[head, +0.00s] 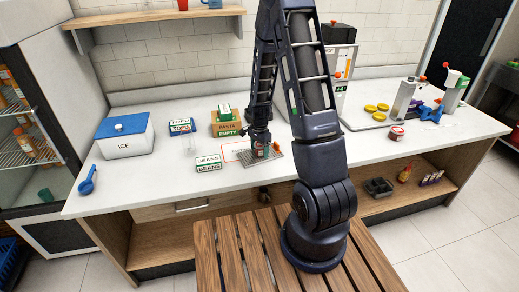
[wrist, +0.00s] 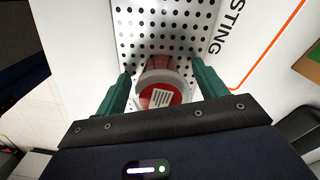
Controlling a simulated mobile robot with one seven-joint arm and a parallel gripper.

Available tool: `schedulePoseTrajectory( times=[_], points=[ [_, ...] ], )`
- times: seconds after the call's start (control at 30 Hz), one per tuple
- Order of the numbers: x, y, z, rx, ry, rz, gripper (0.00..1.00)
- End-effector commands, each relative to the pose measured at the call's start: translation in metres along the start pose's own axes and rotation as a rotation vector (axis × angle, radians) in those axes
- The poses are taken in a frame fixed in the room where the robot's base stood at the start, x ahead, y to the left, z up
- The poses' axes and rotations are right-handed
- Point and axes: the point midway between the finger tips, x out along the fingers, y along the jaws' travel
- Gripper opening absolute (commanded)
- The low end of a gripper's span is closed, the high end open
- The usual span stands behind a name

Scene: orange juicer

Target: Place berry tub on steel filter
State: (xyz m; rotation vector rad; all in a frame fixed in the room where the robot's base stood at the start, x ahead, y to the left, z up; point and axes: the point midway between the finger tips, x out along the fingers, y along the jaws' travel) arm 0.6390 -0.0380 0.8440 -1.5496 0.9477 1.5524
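The berry tub (wrist: 160,95), red with a white striped label, sits between the two green fingers of my gripper (wrist: 161,80) in the wrist view. The fingers stand close on both sides of it, and my gripper appears shut on it. In the head view my gripper (head: 260,148) is low over the counter, with a bit of red between its fingers. The steel filter (wrist: 190,18), a pale plate with rows of dark holes, is directly behind the tub in the wrist view. It also shows in the head view (head: 278,164). The tub's contact with the plate is hidden.
A white sheet with orange lines and lettering (wrist: 240,55) adjoins the filter. Beans boxes (head: 208,163), a tofu box (head: 181,126) and a pasta box (head: 226,129) stand left of my gripper. Another red-and-white tub (head: 397,133) stands to the right.

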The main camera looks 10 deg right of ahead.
Motion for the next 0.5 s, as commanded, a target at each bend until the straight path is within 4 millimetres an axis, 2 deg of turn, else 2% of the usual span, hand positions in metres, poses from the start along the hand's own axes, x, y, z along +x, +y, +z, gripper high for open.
schedulePoseTrajectory(
  times=[0.33,0.5],
  points=[
    [-0.002,0.0,0.0,0.0,0.0,-0.001,0.76],
    [-0.014,-0.001,0.0,0.0,0.001,-0.001,0.76]
  ],
)
